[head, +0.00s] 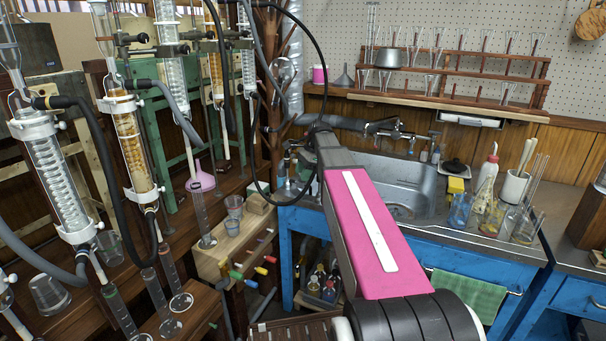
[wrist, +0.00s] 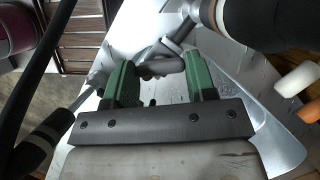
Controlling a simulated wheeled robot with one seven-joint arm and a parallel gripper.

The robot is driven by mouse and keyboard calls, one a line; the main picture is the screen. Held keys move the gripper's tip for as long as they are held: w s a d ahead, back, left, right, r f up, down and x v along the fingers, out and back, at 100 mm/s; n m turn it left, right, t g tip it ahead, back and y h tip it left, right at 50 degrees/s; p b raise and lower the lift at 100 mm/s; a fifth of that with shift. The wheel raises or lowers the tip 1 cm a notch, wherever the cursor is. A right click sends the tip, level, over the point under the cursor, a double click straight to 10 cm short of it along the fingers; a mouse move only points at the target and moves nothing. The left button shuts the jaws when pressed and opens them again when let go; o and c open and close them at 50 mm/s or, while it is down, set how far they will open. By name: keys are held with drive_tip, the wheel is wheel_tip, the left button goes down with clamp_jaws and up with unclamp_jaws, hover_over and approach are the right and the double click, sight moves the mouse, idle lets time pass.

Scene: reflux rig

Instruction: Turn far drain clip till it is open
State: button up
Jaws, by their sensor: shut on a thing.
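In the wrist view, the green fingers of my gripper (wrist: 158,70) are shut on a grey metal piece, which I take to be the far drain clip (wrist: 160,67). The clip shows only in part between the fingertips. A grey stem runs from it up and right towards a thick black part with a pale band (wrist: 208,14). How far the clip is turned is not clear. In the head view, my pink arm reaches away towards the sink. My fingers and the clip cannot be made out there.
Glass condensers (head: 130,140) with black and grey hoses stand on the left. A wooden block (head: 212,262) with coloured handles is left of my arm. The sink (head: 405,180) lies beyond the arm. Flasks and bottles crowd the counter at right. A pale flat surface lies below my fingers.

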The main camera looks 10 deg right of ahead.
drive_tip(key=n+g, duration=0.1)
drive_tip(key=n, duration=0.1)
drive_tip(key=n+g+h, duration=0.1)
drive_tip(key=n, duration=0.2)
drive_tip(key=shift+w+n, duration=0.15)
drive_tip(key=shift+n, duration=0.15)
idle(0.5)
drive_tip(key=o, duration=0.9)
drive_tip(key=shift+o, duration=0.2)
drive_tip(key=shift+r, duration=0.1)
drive_tip(key=v, duration=1)
drive_tip(key=shift+w+r, duration=0.15)
drive_tip(key=shift+r, duration=0.15)
